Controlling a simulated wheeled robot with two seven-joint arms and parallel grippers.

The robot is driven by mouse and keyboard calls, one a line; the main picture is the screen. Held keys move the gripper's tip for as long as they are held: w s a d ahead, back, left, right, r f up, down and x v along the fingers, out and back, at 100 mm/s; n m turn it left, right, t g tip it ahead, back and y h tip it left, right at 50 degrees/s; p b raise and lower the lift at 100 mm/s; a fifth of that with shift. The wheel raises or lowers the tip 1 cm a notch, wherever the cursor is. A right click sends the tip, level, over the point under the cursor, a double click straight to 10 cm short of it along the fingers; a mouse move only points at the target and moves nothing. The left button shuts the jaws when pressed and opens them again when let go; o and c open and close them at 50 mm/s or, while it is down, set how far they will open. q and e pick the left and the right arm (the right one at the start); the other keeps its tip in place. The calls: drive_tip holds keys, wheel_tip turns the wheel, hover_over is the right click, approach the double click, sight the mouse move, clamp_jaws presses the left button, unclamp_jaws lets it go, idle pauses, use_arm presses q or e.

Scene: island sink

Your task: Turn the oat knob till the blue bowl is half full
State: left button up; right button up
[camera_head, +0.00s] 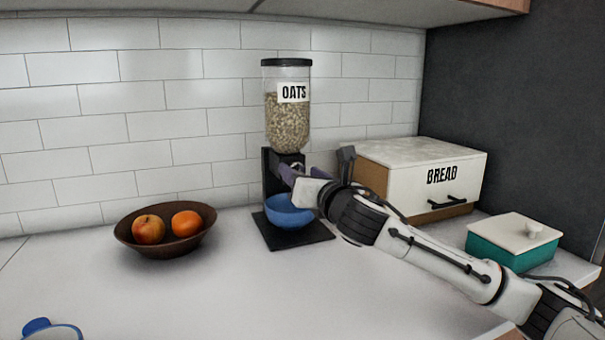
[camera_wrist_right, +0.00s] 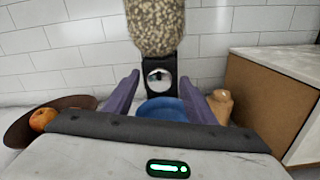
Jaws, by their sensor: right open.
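The oat dispenser (camera_head: 288,115) stands against the tiled wall, its clear jar holding oats and labelled OATS. Its knob (camera_wrist_right: 159,77) shows as a round silver disc in the right wrist view; in the head view my gripper hides it. The blue bowl (camera_head: 289,214) sits on the dispenser's black base (camera_head: 295,238), under the spout; its contents cannot be made out. My right gripper (camera_head: 296,172) is in front of the dispenser, above the bowl. In the right wrist view its purple fingers (camera_wrist_right: 160,95) are open, one on each side of the knob, apart from it. My left gripper is not in view.
A brown bowl (camera_head: 137,241) with an apple and an orange stands left of the dispenser. A BREAD box (camera_head: 405,179) and a teal box with a white lid (camera_head: 500,249) stand at right. A blue-capped item (camera_head: 45,329) is at the lower left.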

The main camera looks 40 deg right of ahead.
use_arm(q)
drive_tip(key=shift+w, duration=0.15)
use_arm(e)
drive_tip(key=c, duration=1)
drive_tip(key=shift+c, duration=0.2)
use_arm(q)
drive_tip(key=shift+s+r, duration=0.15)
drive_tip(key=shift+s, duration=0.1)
